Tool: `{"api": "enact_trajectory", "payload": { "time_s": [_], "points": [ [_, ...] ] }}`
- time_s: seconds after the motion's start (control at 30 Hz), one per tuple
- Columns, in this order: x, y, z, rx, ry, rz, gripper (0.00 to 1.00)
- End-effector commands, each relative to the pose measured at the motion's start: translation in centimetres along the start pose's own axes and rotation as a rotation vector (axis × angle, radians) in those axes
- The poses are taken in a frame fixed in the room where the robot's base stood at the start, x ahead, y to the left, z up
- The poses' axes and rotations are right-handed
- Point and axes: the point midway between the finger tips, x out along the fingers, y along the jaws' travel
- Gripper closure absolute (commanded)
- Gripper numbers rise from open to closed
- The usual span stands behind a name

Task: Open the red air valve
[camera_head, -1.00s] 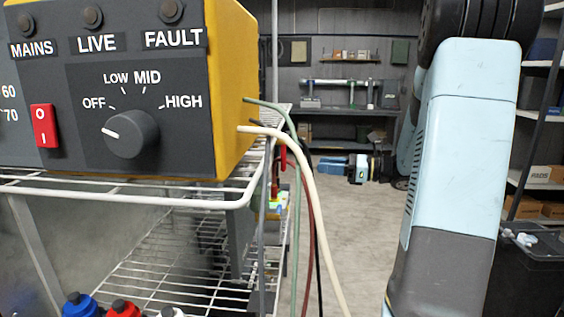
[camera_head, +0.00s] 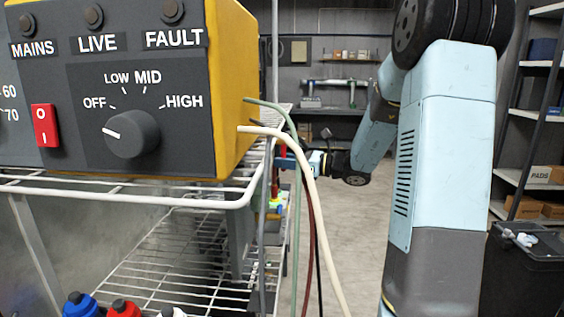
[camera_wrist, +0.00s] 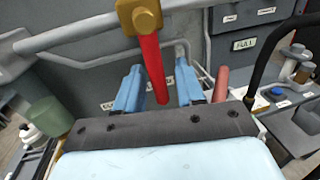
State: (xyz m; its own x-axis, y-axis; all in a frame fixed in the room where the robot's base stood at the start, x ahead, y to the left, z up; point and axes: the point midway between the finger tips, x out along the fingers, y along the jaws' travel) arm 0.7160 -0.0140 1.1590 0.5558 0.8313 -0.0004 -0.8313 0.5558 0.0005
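The red air valve shows in the wrist view as a red lever (camera_wrist: 153,68) hanging from a brass-coloured body (camera_wrist: 139,16) on a grey pipe (camera_wrist: 85,37). My gripper (camera_wrist: 159,80) is open, with one blue finger on each side of the lever. Gaps show between the fingers and the lever, so it is not clamped. In the head view, my gripper (camera_head: 291,162) is at the shelf's far right side, partly hidden behind hoses. Only a small bit of red shows there beside it, and the valve is mostly hidden.
A yellow control box (camera_head: 236,90) stands on a white wire rack (camera_head: 120,198) at the left. Cream, green and dark red hoses hang from its side. A black bin (camera_head: 520,285) is at the right. The floor (camera_head: 352,240) between is clear.

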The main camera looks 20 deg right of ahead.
Motion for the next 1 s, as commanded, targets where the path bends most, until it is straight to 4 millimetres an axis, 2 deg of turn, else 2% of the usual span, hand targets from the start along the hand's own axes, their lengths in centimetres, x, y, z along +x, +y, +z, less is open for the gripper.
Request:
{"api": "enact_trajectory", "payload": {
  "time_s": [0.13,0.4,0.8,1.0],
  "points": [
    [0.69,0.04,0.00,0.000,0.000,0.001,0.62],
    [0.76,0.01,0.00,0.000,0.000,0.000,0.62],
    [0.71,-0.05,0.02,0.000,0.000,-0.002,0.99],
    [0.68,-0.11,0.04,-0.001,0.000,-0.003,1.00]
  ]
}}
